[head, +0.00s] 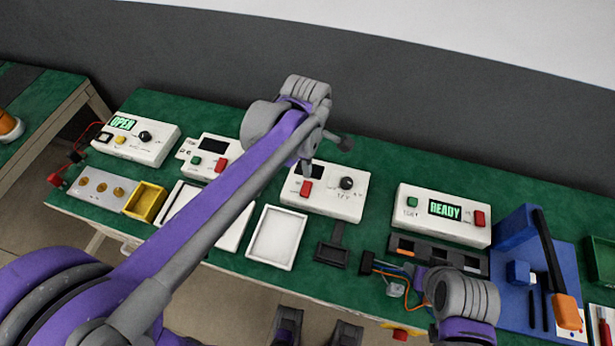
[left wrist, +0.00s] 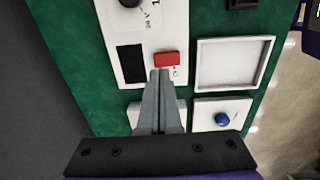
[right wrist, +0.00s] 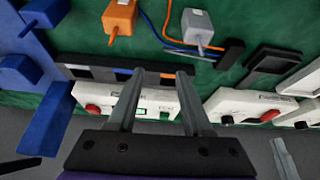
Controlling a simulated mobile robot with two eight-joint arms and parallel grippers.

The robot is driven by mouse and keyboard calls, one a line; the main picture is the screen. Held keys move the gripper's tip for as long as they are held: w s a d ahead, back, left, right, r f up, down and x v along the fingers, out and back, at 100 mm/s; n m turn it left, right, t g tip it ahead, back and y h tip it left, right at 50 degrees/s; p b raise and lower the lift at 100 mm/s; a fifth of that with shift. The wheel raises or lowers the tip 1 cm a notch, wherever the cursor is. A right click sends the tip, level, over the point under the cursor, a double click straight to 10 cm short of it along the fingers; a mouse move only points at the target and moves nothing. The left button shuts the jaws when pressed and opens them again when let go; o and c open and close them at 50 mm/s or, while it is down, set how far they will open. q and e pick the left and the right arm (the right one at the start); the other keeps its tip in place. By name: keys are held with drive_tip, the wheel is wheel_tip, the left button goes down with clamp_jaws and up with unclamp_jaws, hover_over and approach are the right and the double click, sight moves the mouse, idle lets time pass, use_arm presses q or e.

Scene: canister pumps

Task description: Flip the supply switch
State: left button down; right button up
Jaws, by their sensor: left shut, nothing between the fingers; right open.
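The supply is a white box (head: 325,202) in the middle of the bench, with a dark display (head: 309,170), a black knob (head: 346,183) and a red switch (head: 306,188). My left gripper (head: 306,165) is shut and empty over this box. In the left wrist view its fingertips (left wrist: 160,73) lie right at the edge of the red switch (left wrist: 167,59); I cannot tell whether they touch it. "24 V" is printed on the box.
A white tray (head: 275,238) and a small black holder (head: 333,253) stand in front of the supply. Other boxes stand left, one reading OPEN (head: 122,123). A blue fixture (head: 520,240) with an orange-tipped lever is at the right. Loose wires (head: 390,272) lie near my right arm.

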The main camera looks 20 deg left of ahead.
sight(306, 190)
use_arm(q)
drive_tip(key=shift+w+f, duration=0.1)
drive_tip(key=shift+f, duration=2.2)
use_arm(e)
drive_tip(key=shift+f, duration=0.25)
use_arm(q)
drive_tip(key=shift+w+f+g+b, duration=0.15)
drive_tip(key=shift+f+g+b, duration=0.25)
drive_tip(key=shift+b, duration=0.1)
use_arm(e)
drive_tip(key=shift+s+f, duration=0.15)
drive_tip(key=shift+f, duration=0.15)
use_arm(q)
drive_tip(key=shift+s, duration=0.75)
use_arm(e)
drive_tip(key=shift+w+r, duration=0.15)
drive_tip(key=shift+w, duration=0.1)
use_arm(q)
drive_tip(key=shift+s+r, duration=0.15)
drive_tip(key=shift+s, duration=0.1)
use_arm(e)
drive_tip(key=shift+s, duration=0.25)
